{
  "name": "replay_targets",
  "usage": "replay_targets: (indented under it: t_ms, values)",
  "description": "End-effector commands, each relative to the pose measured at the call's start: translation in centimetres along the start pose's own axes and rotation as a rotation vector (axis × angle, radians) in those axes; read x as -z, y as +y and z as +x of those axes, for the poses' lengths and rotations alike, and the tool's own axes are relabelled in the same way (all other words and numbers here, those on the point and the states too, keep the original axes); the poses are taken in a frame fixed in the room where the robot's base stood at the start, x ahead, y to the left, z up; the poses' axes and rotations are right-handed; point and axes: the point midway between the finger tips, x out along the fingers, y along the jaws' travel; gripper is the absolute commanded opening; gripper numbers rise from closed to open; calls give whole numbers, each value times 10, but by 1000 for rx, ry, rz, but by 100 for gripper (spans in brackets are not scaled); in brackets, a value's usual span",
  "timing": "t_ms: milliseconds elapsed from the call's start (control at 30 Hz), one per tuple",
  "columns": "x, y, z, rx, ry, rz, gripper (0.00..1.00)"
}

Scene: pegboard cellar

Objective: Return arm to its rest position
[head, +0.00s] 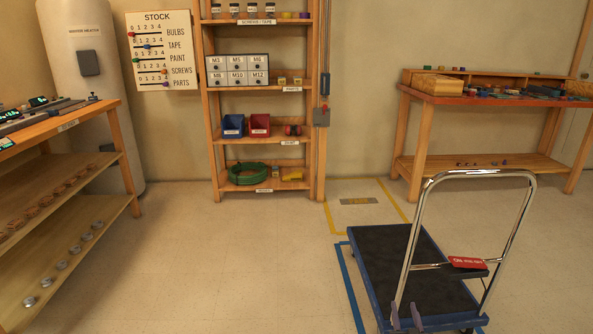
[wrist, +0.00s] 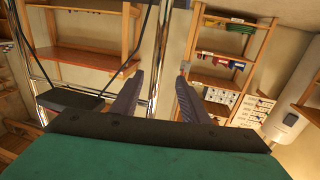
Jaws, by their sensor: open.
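My gripper (wrist: 160,78) is open and empty in the wrist view, its two dark fingers apart. In the head view the tips of my gripper (head: 405,317) show at the bottom edge, in front of the platform trolley (head: 390,262). The rest of my arm is out of the head view. The trolley's chrome handle (head: 427,200) stands upright, and in the wrist view a chrome tube (wrist: 164,40) passes behind the fingers. I cannot tell how close the fingers are to it. The wrist view is turned upside down.
A shelf rack (head: 208,130) stands at the back wall, a workbench (head: 425,97) at the right, and a bench with shelves (head: 128,165) at the left. A red tag (head: 467,262) hangs on the trolley. The floor (head: 215,265) left of the trolley is clear.

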Motion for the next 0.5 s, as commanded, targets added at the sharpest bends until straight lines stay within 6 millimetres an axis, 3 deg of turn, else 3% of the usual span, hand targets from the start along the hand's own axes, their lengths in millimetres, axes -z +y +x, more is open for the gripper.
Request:
replay_targets:
  t_ms: [500]
  values:
    - [63,-79,0,115,-28,11,41]
